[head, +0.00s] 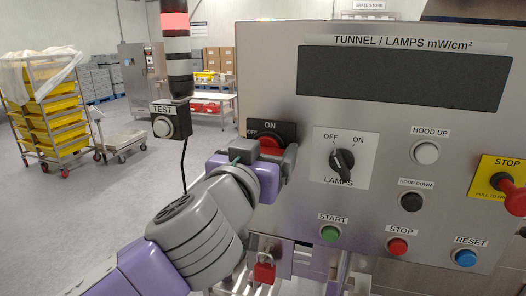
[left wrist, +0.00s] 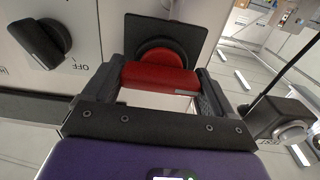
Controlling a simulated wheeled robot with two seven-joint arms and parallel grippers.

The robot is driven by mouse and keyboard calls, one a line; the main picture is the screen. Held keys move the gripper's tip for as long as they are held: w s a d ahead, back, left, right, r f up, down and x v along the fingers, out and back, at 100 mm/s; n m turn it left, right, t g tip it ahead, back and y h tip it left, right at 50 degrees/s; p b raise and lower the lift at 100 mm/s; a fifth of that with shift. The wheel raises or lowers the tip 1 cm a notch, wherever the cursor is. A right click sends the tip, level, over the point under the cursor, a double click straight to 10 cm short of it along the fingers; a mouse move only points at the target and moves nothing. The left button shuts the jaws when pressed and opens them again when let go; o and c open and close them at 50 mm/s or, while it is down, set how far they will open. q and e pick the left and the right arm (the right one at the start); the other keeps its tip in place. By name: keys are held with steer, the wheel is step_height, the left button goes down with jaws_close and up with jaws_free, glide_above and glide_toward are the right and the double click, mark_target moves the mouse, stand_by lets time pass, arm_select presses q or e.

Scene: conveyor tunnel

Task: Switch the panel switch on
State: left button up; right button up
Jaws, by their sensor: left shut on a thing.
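The panel switch (head: 266,139) is a red rotary handle on a black plate marked ON at the top and OFF at the left, on the left part of the steel panel. My left gripper (head: 272,158) is at the switch and covers most of the handle in the head view. In the left wrist view, the red handle (left wrist: 158,77) lies between the two fingers, which are shut on it, in front of its round red base and the black plate (left wrist: 195,35). Which mark the handle points to cannot be told. My right gripper is not in view.
To the right are the black LAMPS selector (head: 342,161), a dark display (head: 400,78), push buttons and a red emergency stop (head: 514,198). A TEST box (head: 165,125) on a lamp post stands left. A red padlock (head: 264,271) hangs below.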

arm_select(q)
steer(key=m+b, duration=0.1)
steer(key=m, duration=0.2)
steer(key=shift+f, duration=0.1)
steer(key=shift+d+m, duration=0.15)
steer(key=shift+m, duration=1.65)
steer(key=o, duration=0.8)
steer(key=shift+o, duration=0.2)
steer(key=shift+s, duration=0.1)
steer(key=v, duration=0.7)
steer(key=shift+s, duration=0.2)
